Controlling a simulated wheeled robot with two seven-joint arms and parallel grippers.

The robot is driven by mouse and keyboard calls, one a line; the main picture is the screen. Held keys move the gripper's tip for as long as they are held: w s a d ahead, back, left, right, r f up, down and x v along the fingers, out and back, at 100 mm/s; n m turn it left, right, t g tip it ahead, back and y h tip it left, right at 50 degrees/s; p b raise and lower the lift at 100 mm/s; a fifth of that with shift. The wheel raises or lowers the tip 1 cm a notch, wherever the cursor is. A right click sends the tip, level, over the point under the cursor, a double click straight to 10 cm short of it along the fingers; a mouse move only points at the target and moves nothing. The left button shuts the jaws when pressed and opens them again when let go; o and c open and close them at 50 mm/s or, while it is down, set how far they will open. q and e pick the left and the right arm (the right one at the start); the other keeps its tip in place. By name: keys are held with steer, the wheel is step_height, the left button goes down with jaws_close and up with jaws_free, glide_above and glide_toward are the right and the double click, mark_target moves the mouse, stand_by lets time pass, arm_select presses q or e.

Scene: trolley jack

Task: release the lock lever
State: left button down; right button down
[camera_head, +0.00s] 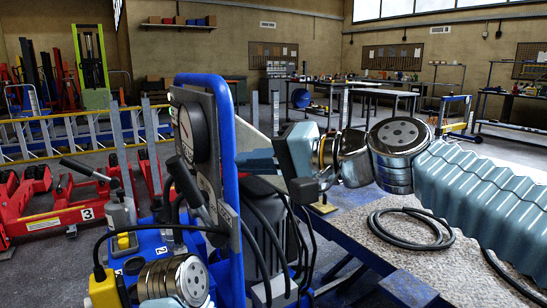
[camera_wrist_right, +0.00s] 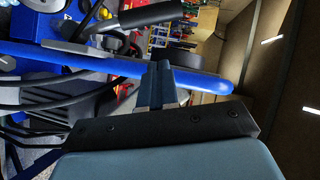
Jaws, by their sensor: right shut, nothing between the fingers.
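The upright control panel (camera_head: 211,140) has a blue frame and a round gauge, and is seen nearly edge-on in the head view. A lever with a black grip (camera_head: 185,182) stands at its face; a black grip also shows at the top of the right wrist view (camera_wrist_right: 150,14). Another black-gripped lever (camera_head: 84,169) sits further left. I cannot tell which is the lock lever. My right gripper (camera_head: 255,161) is shut and empty at the right side of the panel. In the right wrist view its fingers (camera_wrist_right: 165,78) reach the blue frame; contact is unclear. My left gripper is not visible.
A workbench (camera_head: 455,262) with a coiled black cable (camera_head: 410,228) stands right of the panel. Black hoses (camera_head: 270,235) hang behind the panel. Red trolley jacks (camera_head: 60,205) and a yellow-and-blue ladder-like rail (camera_head: 85,135) fill the left.

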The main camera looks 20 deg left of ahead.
mark_target(193, 198)
steer(key=x, duration=0.3)
steer(key=shift+a, duration=0.4)
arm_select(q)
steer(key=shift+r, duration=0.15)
arm_select(e)
steer(key=shift+s+a+f, duration=0.35)
steer(key=shift+s+a, duration=0.2)
steer(key=shift+a, duration=0.15)
steer(key=shift+s+a+f, duration=0.35)
steer(key=shift+s+a, duration=0.2)
steer(key=shift+a, duration=0.15)
